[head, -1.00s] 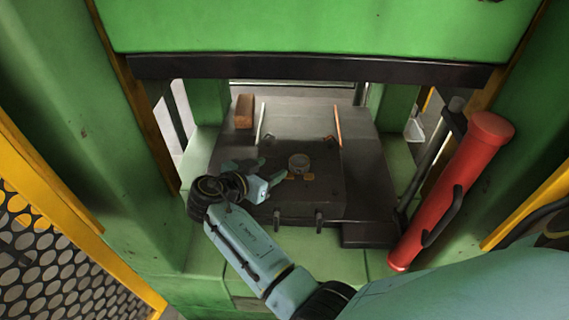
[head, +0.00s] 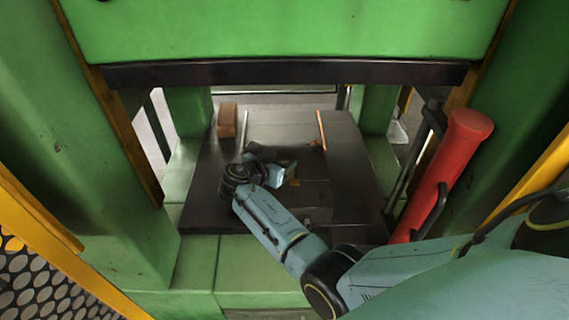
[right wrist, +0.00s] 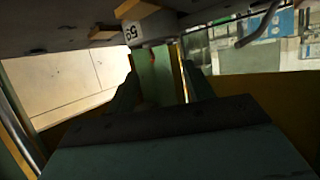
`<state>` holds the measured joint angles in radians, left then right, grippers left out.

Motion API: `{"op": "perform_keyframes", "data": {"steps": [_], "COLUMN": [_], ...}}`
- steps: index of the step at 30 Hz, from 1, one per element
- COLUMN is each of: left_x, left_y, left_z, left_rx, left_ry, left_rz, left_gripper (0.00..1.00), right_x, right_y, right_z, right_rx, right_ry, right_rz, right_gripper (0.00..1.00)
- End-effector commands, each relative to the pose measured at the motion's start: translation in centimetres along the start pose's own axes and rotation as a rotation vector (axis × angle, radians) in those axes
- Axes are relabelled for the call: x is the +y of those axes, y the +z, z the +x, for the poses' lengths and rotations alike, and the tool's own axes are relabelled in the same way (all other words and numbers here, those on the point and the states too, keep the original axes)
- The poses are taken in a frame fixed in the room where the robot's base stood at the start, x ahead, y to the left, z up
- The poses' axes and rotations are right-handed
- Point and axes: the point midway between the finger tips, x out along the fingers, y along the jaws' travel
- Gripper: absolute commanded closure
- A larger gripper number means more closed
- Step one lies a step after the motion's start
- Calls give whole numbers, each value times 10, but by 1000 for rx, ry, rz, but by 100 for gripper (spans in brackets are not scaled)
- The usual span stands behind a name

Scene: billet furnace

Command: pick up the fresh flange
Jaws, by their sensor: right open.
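My right gripper (head: 276,160) reaches in over the dark press bed with its jaws apart. No flange shows clearly in the head view. The small round grey piece seen earlier on the block is not visible, and the gripper and wrist cover part of that area. In the right wrist view, the two dark fingers (right wrist: 160,88) stand apart with no held part visible between them. My left gripper is not in view.
The dark press bed (head: 345,165) lies between green columns, under the dark edge of the green ram (head: 290,73). An orange-brown brick (head: 227,120) stands at its back left. A red cylinder (head: 446,165) leans at the right. Yellow-framed mesh (head: 40,275) is at the lower left.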

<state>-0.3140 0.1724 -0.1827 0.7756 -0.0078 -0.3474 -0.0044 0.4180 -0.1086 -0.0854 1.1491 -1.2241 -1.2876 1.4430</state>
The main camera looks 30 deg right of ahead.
Motion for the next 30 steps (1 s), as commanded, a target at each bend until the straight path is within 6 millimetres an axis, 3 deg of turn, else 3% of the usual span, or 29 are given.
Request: {"op": "perform_keyframes", "data": {"steps": [6,18,30], "left_x": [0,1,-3], "left_y": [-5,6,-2], "left_z": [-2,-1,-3], "left_rx": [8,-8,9], "left_ry": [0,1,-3], "left_rz": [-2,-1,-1], "left_gripper": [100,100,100], "right_x": [0,0,-1], "right_y": [0,0,-9], "right_z": [2,1,-2], "right_rx": [-1,-1,1], "right_ry": [-1,-1,-2], "right_rz": [1,0,4], "right_gripper": [48,100,100]}}
